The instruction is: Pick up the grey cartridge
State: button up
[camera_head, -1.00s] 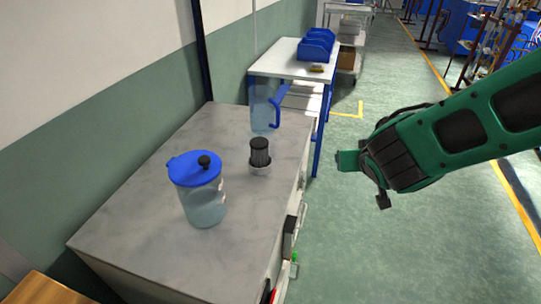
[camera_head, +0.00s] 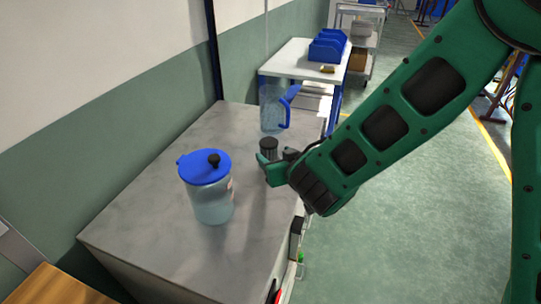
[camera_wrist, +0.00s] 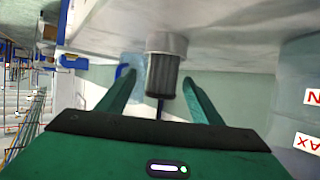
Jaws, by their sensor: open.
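The grey cartridge (camera_head: 268,146) stands upright on the grey worktop (camera_head: 165,190), its lower part hidden behind my gripper in the head view. In the wrist view the cartridge (camera_wrist: 162,76) shows a dark ribbed body and a pale cap-like base, between and ahead of the two green fingers. My gripper (camera_head: 268,165) is open at the cartridge, close to the worktop's right side. In the wrist view my gripper (camera_wrist: 150,92) has a finger on each side of the cartridge, with gaps visible; I cannot tell whether they reach around it.
A clear jug with a blue lid (camera_head: 207,188) stands left of and nearer than the cartridge. A clear pitcher with a blue handle (camera_head: 272,107) stands just behind it. A white table with blue bins (camera_head: 328,46) is farther back. Open floor lies to the right.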

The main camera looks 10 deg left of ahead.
aim_at(272, 154)
jog(key=shift+x, duration=2.35)
jog(key=shift+a, duration=0.2)
jog(key=c, duration=1.2)
jog(key=shift+r, duration=0.1)
